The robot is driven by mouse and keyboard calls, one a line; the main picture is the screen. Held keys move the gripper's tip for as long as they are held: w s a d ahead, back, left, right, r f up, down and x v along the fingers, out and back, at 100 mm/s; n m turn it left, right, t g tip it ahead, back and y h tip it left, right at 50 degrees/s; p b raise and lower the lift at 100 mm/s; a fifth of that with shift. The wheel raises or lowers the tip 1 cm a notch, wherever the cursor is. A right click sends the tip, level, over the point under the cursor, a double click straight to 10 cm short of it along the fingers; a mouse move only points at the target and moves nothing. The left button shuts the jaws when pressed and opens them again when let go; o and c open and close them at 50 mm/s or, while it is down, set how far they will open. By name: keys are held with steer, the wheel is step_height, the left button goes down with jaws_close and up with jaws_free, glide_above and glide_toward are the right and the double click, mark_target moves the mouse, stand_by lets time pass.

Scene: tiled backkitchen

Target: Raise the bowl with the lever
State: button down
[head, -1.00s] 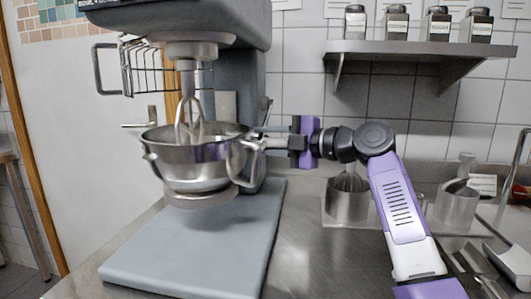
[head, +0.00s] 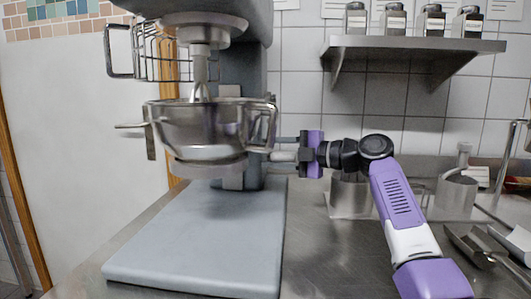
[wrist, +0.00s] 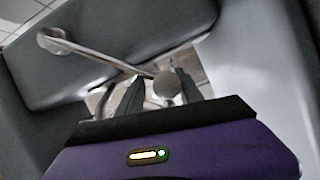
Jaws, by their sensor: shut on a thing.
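The steel mixing bowl (head: 205,130) sits in its carrier under the grey mixer's head, above the base plate. The whisk (head: 200,88) reaches down into it; its lower part is hidden by the bowl wall. The lever shows in the wrist view as a thin metal rod (wrist: 105,55) running from a round pivot at upper left to a ball knob (wrist: 167,85). My gripper (head: 288,157) is at the mixer's right side, just right of the bowl. In the wrist view my gripper (wrist: 158,98) is shut on the lever's knob, with a finger at each side.
The grey mixer base plate (head: 200,240) fills the left counter. Steel containers (head: 348,195) stand behind my arm, with another at the right (head: 455,195). A wall shelf (head: 415,44) holds several jars above. Utensils (head: 480,248) lie at the right.

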steer(key=shift+w+d+f+b, duration=0.4)
steer(key=shift+w+f, duration=0.1)
steer(key=shift+w, duration=0.3)
steer(key=shift+w+d+f+b, duration=0.35)
steer(key=shift+w+f, duration=0.1)
steer(key=shift+w, duration=0.3)
steer(key=shift+r, duration=0.1)
steer(key=c, duration=1.2)
jaws_free()
